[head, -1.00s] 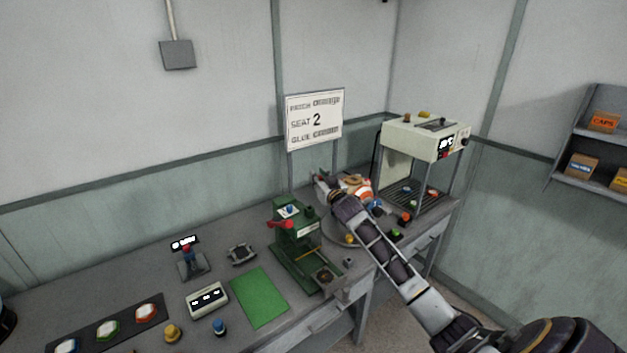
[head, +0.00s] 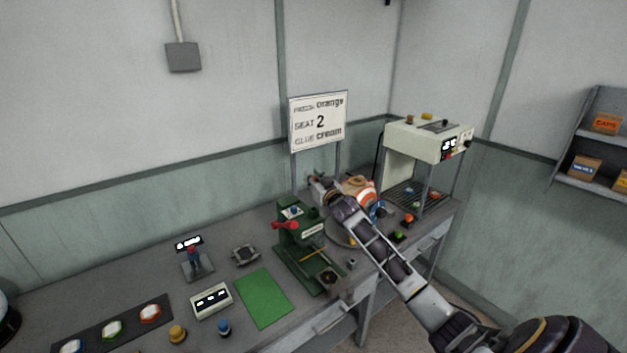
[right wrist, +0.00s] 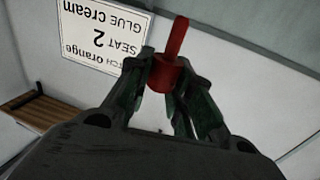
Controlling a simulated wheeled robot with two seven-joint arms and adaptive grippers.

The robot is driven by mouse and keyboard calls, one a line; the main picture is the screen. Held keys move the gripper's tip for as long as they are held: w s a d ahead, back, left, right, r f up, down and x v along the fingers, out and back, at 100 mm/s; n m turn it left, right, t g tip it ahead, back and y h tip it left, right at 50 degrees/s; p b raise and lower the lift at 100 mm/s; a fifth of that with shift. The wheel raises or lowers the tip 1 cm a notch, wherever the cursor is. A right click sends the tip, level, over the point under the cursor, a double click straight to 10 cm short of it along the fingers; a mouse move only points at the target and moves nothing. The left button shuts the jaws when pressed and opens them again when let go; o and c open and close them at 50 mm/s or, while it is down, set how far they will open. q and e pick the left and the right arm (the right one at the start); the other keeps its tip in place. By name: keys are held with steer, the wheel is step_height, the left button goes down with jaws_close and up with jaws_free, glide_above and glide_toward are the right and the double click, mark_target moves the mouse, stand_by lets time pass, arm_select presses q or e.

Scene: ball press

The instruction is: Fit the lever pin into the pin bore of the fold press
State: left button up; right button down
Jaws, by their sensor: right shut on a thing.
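The fold press seems to be the green machine (head: 303,255) on the bench, with a red part (head: 285,225) at its upper left. I cannot make out its pin bore. My right gripper (head: 318,182) is behind and above the press, near the foot of the sign. In the right wrist view my right gripper (right wrist: 165,88) is shut on the red lever pin (right wrist: 174,45), gripping its thicker end. The pin's thin rod sticks out past the fingertips, clear of anything in that view. My left gripper is not in view.
A sign (head: 318,122) stands behind the press. Right of my right arm is a cream machine on legs (head: 425,140). A green mat (head: 263,298), a small joystick box (head: 197,265) and a button strip (head: 112,328) lie left of the press. An orange-white object (head: 358,190) sits beside my wrist.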

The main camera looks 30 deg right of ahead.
stand_by(0.4)
steer(key=shift+h, duration=0.3)
steer(key=shift+f+b, duration=1.7)
steer(key=shift+f, duration=1.2)
steer(key=shift+p, duration=0.55)
steer(key=shift+f+b, duration=1.3)
steer(key=shift+f, duration=1.05)
stand_by(1.3)
steer(key=c, duration=1.2)
jaws_free()
